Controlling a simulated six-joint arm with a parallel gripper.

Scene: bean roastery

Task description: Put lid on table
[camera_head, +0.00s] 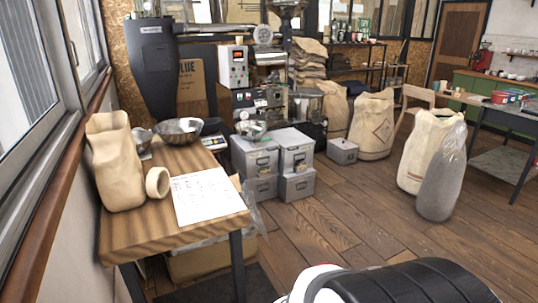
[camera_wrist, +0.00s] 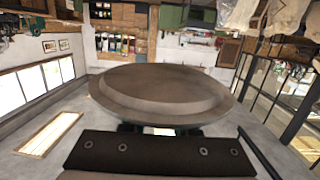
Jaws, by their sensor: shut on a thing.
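A broad, round, grey-brown lid (camera_wrist: 165,88) with a stepped rim fills the middle of the wrist view. My gripper (camera_wrist: 160,130) is shut on its near edge; the fingers are mostly hidden beneath it. The lid is held up in the air, apart from any surface. In the head view, the wooden table (camera_head: 150,235) stands at the left. Neither the lid nor my gripper can be made out in the head view.
On the table are a paper bag (camera_head: 117,165), a beige ring-shaped roll (camera_head: 157,182), a metal bowl (camera_head: 179,130) and a written sheet (camera_head: 207,195). The table's front left corner is bare. Grey boxes (camera_head: 254,157) stand behind it; sacks (camera_head: 372,125) stand farther right.

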